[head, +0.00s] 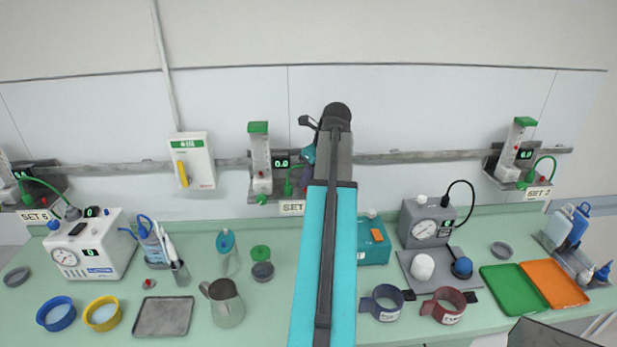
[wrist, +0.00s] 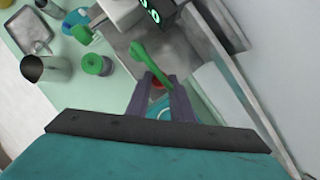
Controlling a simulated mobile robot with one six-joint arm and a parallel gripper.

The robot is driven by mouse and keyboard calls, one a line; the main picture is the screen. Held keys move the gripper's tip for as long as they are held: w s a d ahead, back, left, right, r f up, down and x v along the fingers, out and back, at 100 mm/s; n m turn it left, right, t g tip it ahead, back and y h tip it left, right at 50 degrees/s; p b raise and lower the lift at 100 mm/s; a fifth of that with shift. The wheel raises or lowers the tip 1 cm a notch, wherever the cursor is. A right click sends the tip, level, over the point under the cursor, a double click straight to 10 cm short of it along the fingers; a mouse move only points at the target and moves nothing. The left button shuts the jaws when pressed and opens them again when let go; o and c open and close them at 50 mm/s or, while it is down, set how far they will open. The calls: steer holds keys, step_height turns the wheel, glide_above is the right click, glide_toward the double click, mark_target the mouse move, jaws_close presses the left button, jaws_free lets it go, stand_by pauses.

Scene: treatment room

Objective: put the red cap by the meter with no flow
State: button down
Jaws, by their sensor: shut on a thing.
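The red cap (wrist: 157,84) shows as a small patch between the purple fingers of my gripper (wrist: 161,88), which is shut on it. A green hose end (wrist: 149,62) is close beside the fingers. In the head view my gripper (head: 306,174) is partly hidden behind my arm, at the middle flow meter (head: 260,160) on the wall rail. That meter's green display (head: 282,162) is small and seems to read zeros; round green digits show in the wrist view (wrist: 150,9). The right meter (head: 515,150) has a display that seems to read 6.0. A left meter (head: 8,180) is cut by the frame edge.
Below the middle meter are a sign (head: 291,208), a green-topped jar (head: 262,271) and a metal jug (head: 224,302). A teal box (head: 373,250) and a grey gauge unit (head: 426,222) stand to the right. The wall rail (head: 410,156) runs behind.

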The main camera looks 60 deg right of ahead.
steer(key=shift+f, duration=0.5)
stand_by(1.1)
steer(key=c, duration=1.5)
jaws_free()
steer(key=shift+r, duration=0.1)
steer(key=shift+r, duration=3.4)
